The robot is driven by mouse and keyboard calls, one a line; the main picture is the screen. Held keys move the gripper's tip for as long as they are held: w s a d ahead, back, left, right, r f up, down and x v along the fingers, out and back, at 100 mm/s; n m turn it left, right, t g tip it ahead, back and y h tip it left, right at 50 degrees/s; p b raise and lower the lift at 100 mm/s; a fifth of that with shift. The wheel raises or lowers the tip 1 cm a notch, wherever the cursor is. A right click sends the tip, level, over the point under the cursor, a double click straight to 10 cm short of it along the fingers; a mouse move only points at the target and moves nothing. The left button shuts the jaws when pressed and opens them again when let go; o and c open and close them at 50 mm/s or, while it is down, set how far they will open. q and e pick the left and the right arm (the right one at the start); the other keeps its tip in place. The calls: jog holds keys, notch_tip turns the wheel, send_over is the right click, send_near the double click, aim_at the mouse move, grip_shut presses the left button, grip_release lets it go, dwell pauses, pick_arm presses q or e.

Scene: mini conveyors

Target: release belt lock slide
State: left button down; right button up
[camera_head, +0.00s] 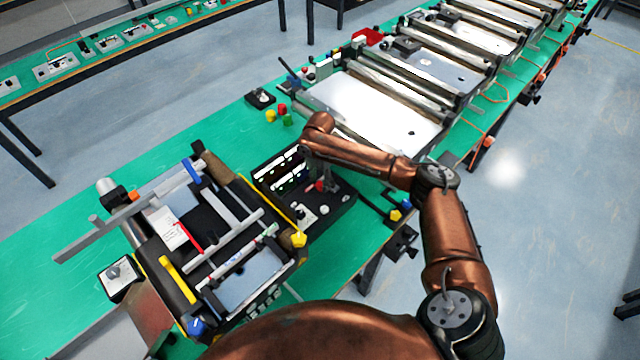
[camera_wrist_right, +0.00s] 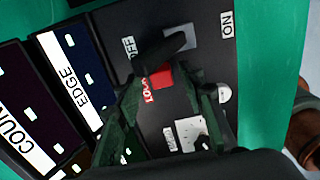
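The black control panel (camera_head: 335,204) stands on the green bench, right of the yellow-edged conveyor unit. In the right wrist view, a red slide piece (camera_wrist_right: 162,77) sits on the panel (camera_wrist_right: 190,75), partly under a dark lever-like part (camera_wrist_right: 162,48). A small label with red letters is beside it. My right gripper (camera_head: 319,180) is low over the panel. In the wrist view its two dark green fingers (camera_wrist_right: 168,92) are apart, one on each side of the red piece. I cannot tell whether they touch it. My left gripper is not in view.
Dark display blocks marked EDGE (camera_wrist_right: 75,75) and COUN (camera_wrist_right: 25,120) lie beside the slide. A conveyor unit with yellow edges (camera_head: 215,245) stands left of the panel. Belt conveyors (camera_head: 385,105) run to the back right. Bare green bench (camera_head: 195,130) lies at upper left.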

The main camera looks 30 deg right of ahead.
jog(key=shift+s+f, duration=0.1)
jog(key=shift+f, duration=0.55)
jog(key=shift+d, duration=0.1)
grip_shut()
